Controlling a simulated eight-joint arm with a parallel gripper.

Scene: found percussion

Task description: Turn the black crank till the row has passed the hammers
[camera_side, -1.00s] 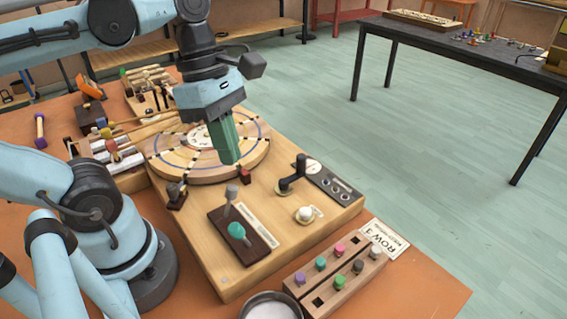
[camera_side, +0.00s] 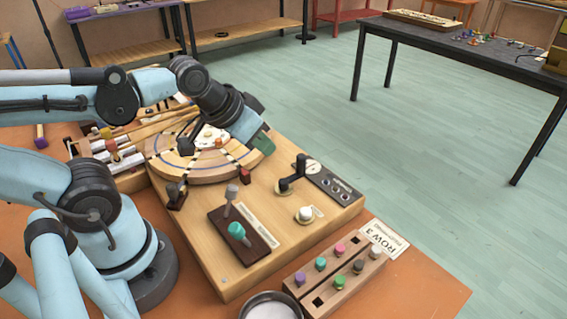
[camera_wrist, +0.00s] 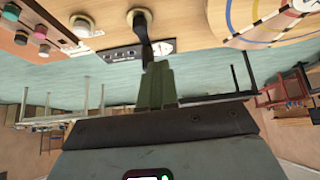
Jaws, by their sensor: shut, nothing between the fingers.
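The black crank (camera_side: 291,178) stands on the wooden box's right part, its handle upright at the far end of its arm. It also shows in the wrist view (camera_wrist: 143,34), where my fingertips overlap it in the picture. My gripper (camera_side: 264,146) has green fingers, shut and empty, tilted down and right over the disc's right edge. In the side view it is apart from the crank, behind and left of it. The round wooden disc (camera_side: 200,177), with a blue ring and dark-and-light dashes, is partly hidden by my arm. I cannot make out the hammers clearly.
A white knob (camera_side: 304,214) sits beside the crank. A dark plate (camera_side: 243,242) carries a grey and a teal lever. In front are a peg block (camera_side: 336,275), a "ROW 3" card (camera_side: 385,238) and a metal bowl (camera_side: 271,305). Free floor lies right of the table.

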